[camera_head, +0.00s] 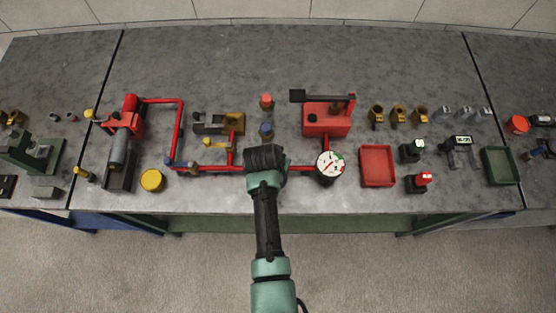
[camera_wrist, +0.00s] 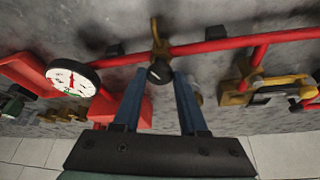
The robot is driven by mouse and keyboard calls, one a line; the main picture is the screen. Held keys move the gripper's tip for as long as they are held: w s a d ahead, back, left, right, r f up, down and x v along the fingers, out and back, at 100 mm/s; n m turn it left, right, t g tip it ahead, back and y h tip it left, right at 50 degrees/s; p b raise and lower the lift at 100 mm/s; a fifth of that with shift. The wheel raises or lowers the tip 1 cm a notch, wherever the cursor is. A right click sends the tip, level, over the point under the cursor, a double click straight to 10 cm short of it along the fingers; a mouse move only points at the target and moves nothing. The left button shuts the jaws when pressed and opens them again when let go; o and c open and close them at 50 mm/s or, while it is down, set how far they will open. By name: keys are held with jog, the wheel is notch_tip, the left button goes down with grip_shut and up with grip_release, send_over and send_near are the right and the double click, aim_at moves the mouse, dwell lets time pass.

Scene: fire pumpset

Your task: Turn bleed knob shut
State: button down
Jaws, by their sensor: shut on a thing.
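The bleed knob (camera_wrist: 160,73) is a small dark round knob with a brass part (camera_wrist: 157,38) behind it, beside the red pipe (camera_wrist: 212,45) in the wrist view. My gripper (camera_wrist: 159,78) has its two blue fingers on either side of the knob and is shut on it. In the head view my gripper (camera_head: 266,158) is over the red pipe, left of the gauge; its dark body hides the knob and fingertips there. How far the knob is turned cannot be told.
A white-faced gauge (camera_head: 330,164) stands close on the right; it also shows in the wrist view (camera_wrist: 73,79). The bench front is clear.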

jog(key=m+h+b, duration=0.1)
jog(key=m, duration=0.1)
jog(key=m+g+b, duration=0.1)
jog(key=m, duration=0.2)
jog(key=shift+w+a+h, duration=0.15)
jog(key=shift+a+h, duration=0.05)
jog(key=shift+h, duration=0.2)
jog(key=shift+m, duration=0.3)
jog(key=shift+c, duration=2.2)
grip_release()
jog(key=b+v, duration=0.1)
jog(key=v, duration=1.2)
jog(key=shift+b, duration=0.35)
jog(key=shift+w, duration=0.15)
